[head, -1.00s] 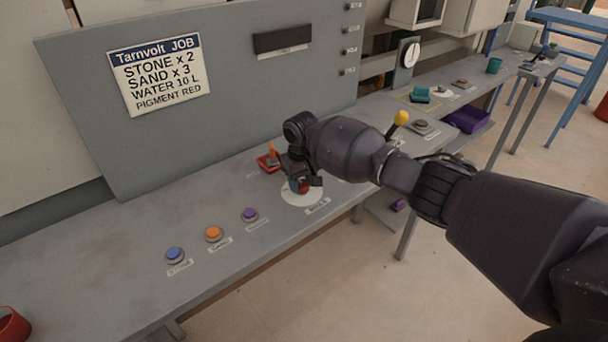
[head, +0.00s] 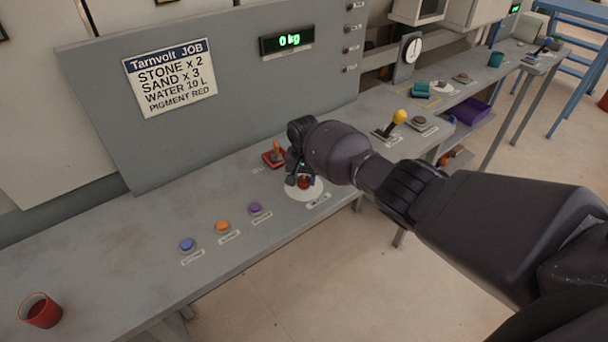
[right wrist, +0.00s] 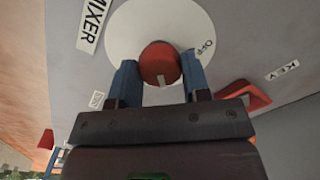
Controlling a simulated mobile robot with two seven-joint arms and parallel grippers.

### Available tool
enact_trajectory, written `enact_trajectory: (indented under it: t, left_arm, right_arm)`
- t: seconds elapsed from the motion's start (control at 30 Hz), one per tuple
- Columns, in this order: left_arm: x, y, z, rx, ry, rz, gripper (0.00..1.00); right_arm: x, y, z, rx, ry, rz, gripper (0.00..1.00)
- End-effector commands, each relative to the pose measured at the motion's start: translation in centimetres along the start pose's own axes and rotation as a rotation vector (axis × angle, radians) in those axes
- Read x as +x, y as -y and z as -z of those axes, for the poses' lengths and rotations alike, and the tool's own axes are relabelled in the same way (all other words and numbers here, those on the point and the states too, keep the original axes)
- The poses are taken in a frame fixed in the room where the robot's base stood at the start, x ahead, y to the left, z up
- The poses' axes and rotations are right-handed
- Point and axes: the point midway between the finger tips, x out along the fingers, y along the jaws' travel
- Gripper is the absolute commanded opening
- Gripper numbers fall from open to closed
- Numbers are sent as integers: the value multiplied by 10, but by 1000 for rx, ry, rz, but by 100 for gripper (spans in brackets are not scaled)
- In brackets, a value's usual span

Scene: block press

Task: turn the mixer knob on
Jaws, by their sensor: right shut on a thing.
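The mixer knob (right wrist: 160,62) is red and sits on a round white dial plate (right wrist: 138,22), with a MIXER label (right wrist: 92,24) beside it. In the right wrist view, an OFF mark (right wrist: 208,47) is at the plate's right edge. A small pale mark on the knob faces the gripper's side. My right gripper (right wrist: 158,72) is shut on the knob, one blue finger on each side. In the head view, the knob (head: 304,182) is partly hidden by my right gripper (head: 299,181). My left gripper is in neither view.
A red-based key switch (head: 274,156) stands close behind the knob. Blue (head: 187,245), orange (head: 223,226) and purple (head: 256,208) buttons are to the left. A yellow-topped lever (head: 399,117) stands right. A display (head: 287,40) reads 0 kg. A red cup (head: 40,311) stands far left.

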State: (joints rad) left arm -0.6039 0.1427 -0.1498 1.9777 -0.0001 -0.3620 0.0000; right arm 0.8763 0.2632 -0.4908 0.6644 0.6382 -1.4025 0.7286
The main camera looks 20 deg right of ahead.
Motion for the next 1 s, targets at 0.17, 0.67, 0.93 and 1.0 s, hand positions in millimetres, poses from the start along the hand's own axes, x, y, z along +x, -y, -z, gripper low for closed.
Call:
enact_trajectory:
  t: [0.17,0.67,0.93,1.0]
  left_arm:
    - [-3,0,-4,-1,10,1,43]
    - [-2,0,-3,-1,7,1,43]
    - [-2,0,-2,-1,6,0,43]
    - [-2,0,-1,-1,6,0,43]
  right_arm:
    - [3,-1,-2,14,4,-2,20]
    - [2,-1,-1,14,3,-1,69]
    - [0,0,0,14,0,0,69]
    - [-3,0,0,13,0,0,69]
